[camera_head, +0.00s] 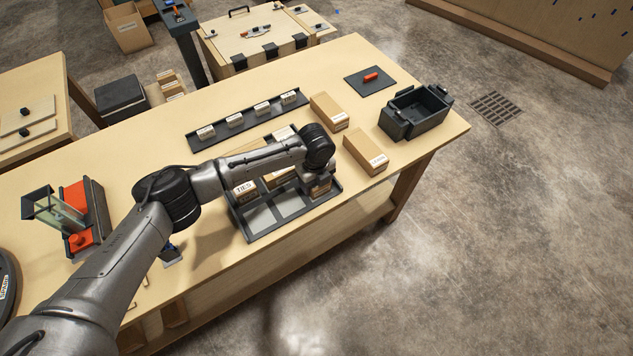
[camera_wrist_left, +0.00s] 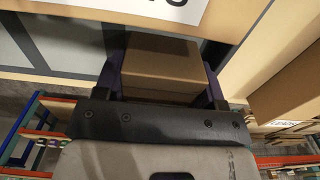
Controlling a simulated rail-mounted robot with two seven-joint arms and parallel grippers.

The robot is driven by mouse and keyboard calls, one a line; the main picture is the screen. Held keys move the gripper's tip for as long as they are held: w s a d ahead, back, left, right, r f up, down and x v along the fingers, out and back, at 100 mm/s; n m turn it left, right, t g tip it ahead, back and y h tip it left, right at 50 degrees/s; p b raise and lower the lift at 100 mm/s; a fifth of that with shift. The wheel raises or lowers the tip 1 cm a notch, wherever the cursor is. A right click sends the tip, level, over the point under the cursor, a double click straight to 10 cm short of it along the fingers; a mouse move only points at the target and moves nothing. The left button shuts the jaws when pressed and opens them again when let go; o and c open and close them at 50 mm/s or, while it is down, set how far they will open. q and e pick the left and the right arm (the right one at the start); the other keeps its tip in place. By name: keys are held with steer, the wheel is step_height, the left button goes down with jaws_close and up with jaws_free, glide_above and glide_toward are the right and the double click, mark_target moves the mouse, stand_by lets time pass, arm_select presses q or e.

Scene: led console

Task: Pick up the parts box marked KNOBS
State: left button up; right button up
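The tray (camera_head: 263,222) is a dark grey divided holder on the table, with several small boxes in its back part; one carries a label reading TIES (camera_head: 244,189). My left gripper (camera_head: 318,186) points down at the tray's right end, around a small brown box. In the left wrist view this plain brown box (camera_wrist_left: 160,68) sits between the two dark fingers (camera_wrist_left: 162,75), one close on each side. I cannot tell whether they press on it. Its label is not readable, and I cannot make out the word KNOBS on any box. My right gripper is not in view.
Two larger cardboard boxes (camera_head: 328,112) (camera_head: 366,151) stand right of the tray. A dark rack (camera_head: 248,121) with several labelled boxes lies behind it. A dark open bin (camera_head: 418,110) and a mat (camera_head: 357,84) with a red piece are farther right. A red-and-grey fixture stands left.

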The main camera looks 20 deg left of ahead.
arm_select(q)
steer(key=shift+c, duration=1.2)
steer(key=shift+r, duration=0.1)
